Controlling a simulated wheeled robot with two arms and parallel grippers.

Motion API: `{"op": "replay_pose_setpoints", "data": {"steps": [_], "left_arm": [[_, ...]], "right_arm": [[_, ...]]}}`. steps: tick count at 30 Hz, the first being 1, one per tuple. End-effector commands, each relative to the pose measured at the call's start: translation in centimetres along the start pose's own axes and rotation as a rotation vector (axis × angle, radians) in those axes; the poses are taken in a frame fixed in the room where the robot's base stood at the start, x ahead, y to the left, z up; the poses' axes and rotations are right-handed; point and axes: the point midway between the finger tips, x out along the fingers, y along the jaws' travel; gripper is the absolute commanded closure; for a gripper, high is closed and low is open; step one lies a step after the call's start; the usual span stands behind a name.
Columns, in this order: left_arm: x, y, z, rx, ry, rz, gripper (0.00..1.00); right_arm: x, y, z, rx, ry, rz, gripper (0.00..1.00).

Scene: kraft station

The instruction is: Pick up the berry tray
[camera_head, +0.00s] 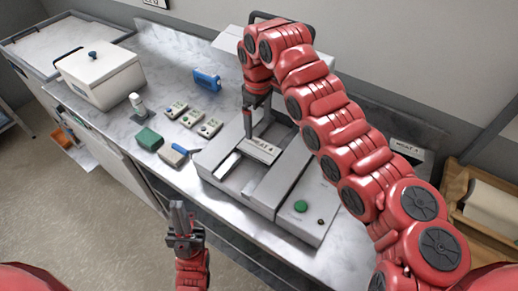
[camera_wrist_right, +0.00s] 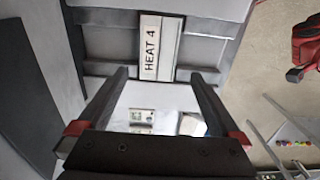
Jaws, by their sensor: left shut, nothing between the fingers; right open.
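Three small pale trays with coloured contents lie in a row on the marble counter: one (camera_head: 175,109), a second (camera_head: 191,118) and a third (camera_head: 209,128). They are too small to tell which holds berries. My right gripper (camera_head: 257,132) is open and points down over the grey heating machine (camera_head: 288,190), right of the trays. In the right wrist view its fingers (camera_wrist_right: 160,78) are apart with nothing held, the machine's HEAT 4 label (camera_wrist_right: 151,52) just beyond them. Small trays (camera_wrist_right: 140,117) also show between the fingers. My left gripper (camera_head: 183,215) is shut and empty, in front of the counter.
A green block (camera_head: 149,138), a tan-and-blue tool (camera_head: 174,154) and a white bottle (camera_head: 137,104) stand near the trays. A blue object (camera_head: 206,79) lies behind. A white lidded box (camera_head: 101,77) is at left. A wooden crate (camera_head: 455,190) is at right.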

Motion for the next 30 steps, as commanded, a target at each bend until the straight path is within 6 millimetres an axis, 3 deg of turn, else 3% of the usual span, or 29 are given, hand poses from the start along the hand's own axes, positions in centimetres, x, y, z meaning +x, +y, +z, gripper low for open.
{"op": "replay_pose_setpoints", "data": {"steps": [13, 20, 26, 30], "left_arm": [[2.1, -0.1, -0.4, 0.0, 0.0, 0.0, 1.0], [2.7, -0.1, -0.5, 0.0, 0.0, 0.0, 1.0], [5.3, -0.3, -0.9, 0.0, 0.0, 0.0, 1.0], [6.1, -0.3, -1.0, 0.0, 0.0, 0.0, 1.0]], "right_arm": [[6.1, -0.1, 0.1, 0.002, -0.003, -0.004, 0.0], [7.5, 0.1, 0.0, 0.001, -0.001, 0.001, 0.0], [9.4, 0.0, 0.2, -0.001, -0.004, -0.004, 0.0], [11.9, 0.0, 0.2, -0.001, -0.006, -0.003, 0.0]]}}
